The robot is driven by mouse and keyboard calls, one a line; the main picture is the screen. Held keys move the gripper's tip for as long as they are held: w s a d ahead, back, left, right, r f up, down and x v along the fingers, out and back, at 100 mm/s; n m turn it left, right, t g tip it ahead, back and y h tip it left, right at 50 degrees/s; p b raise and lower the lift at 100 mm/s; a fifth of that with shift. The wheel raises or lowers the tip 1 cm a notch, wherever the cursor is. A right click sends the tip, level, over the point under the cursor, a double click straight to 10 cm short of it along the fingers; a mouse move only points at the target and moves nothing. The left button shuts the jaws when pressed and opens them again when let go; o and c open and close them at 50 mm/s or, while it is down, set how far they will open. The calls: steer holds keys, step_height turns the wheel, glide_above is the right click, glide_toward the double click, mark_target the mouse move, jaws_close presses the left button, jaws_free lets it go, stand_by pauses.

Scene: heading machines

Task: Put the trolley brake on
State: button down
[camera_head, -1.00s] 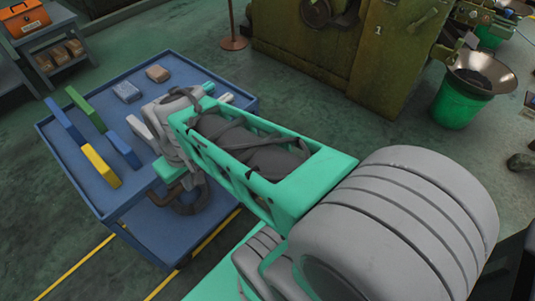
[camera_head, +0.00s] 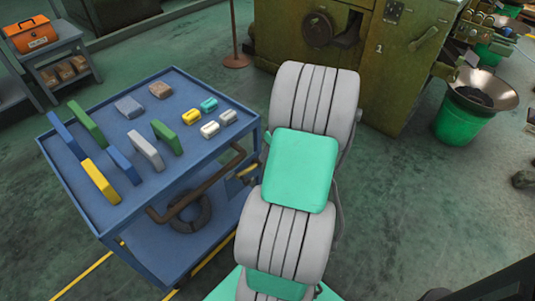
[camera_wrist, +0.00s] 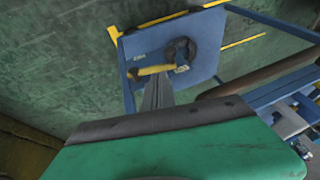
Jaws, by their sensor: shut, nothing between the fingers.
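The blue trolley (camera_head: 75,195) stands left of my arm in the head view. A small yellow part (camera_head: 246,171) shows at its right side, below the brown push handle (camera_head: 205,180), partly hidden by my arm. In the wrist view a blue plate (camera_wrist: 205,70) carries a yellow bar (camera_wrist: 152,70) beside a dark round fitting (camera_wrist: 181,50); this looks like the brake lever. My gripper (camera_wrist: 157,84) is shut and empty, its fingers pointing at the yellow bar. I cannot tell whether they touch it. In the head view my arm hides the gripper.
Several coloured blocks (camera_head: 143,150) lie on the trolley top. A dark ring (camera_head: 189,214) lies on its lower shelf. An olive machine (camera_head: 335,75) stands behind my arm, with a green bucket (camera_head: 462,121) at right.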

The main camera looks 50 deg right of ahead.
glide_toward(249, 181)
step_height(249, 181, down, 3)
steer(key=w+d, duration=0.2)
steer(key=a+f, duration=0.1)
steer(key=w+a+f+b, duration=0.1)
steer(key=shift+a+f, duration=0.2)
steer(key=shift+f, duration=0.15)
steer(key=shift+f, duration=0.1)
steer(key=shift+a+f+b, duration=0.25)
steer(key=shift+a+f, duration=0.1)
steer(key=shift+f, duration=0.2)
steer(key=shift+a+f+b, duration=0.25)
steer(key=shift+a+f, duration=0.1)
steer(key=shift+f, duration=0.15)
